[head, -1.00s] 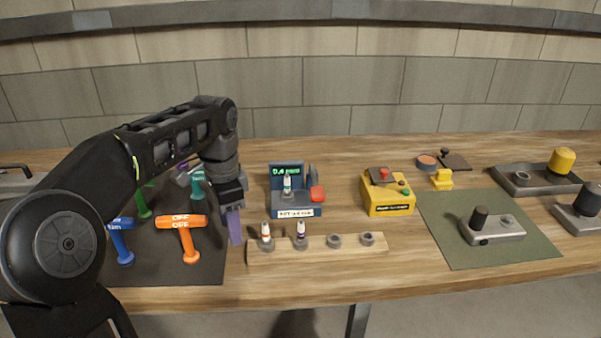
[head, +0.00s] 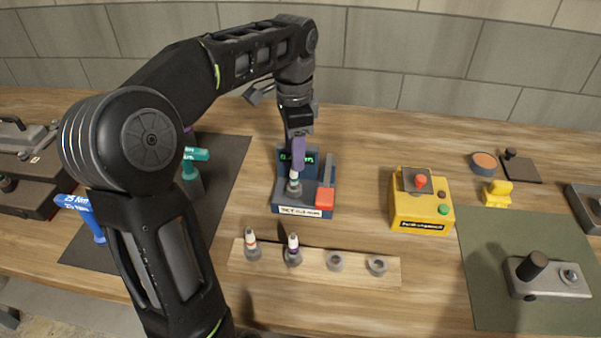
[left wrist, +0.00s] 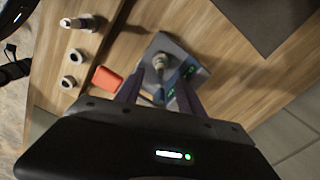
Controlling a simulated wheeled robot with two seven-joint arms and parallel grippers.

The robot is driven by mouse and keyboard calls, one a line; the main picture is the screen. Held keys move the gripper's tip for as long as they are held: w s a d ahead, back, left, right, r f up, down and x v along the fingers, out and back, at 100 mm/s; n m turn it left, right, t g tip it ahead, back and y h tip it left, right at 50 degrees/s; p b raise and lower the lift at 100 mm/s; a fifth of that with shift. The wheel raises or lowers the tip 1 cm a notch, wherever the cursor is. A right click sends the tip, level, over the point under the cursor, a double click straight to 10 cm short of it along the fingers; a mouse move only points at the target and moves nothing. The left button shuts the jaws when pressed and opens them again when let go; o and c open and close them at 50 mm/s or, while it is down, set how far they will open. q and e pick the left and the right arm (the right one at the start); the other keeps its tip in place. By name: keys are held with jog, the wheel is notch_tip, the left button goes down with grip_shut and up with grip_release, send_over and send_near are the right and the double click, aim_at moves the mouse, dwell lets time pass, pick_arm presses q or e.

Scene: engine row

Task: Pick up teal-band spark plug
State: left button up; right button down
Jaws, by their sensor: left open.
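The teal-band spark plug (head: 294,186) stands upright in the blue gauge station (head: 303,211) with the green display. It also shows in the left wrist view (left wrist: 159,63), between the tips of my two fingers as seen from there. My left gripper (head: 298,155) is open and points down just above the plug, its purple finger partly hiding the display and the plug's top. In the left wrist view, my left gripper (left wrist: 157,92) has its purple fingers spread. I cannot tell whether they touch the plug. My right gripper is not in view.
A wooden rack (head: 315,270) in front holds two other spark plugs and has two empty sockets. The station's red block (head: 325,198) is close beside the plug. A yellow box (head: 421,205) stands to the right. Bare table lies between it and the station.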

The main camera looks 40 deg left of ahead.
aim_at(294, 183)
pick_arm(q)
jog(key=shift+s, duration=0.15)
jog(key=shift+f, duration=1.3)
jog(key=shift+a+f+p, duration=0.1)
jog(key=shift+f+p, duration=0.6)
jog(key=shift+f, duration=1.9)
grip_shut()
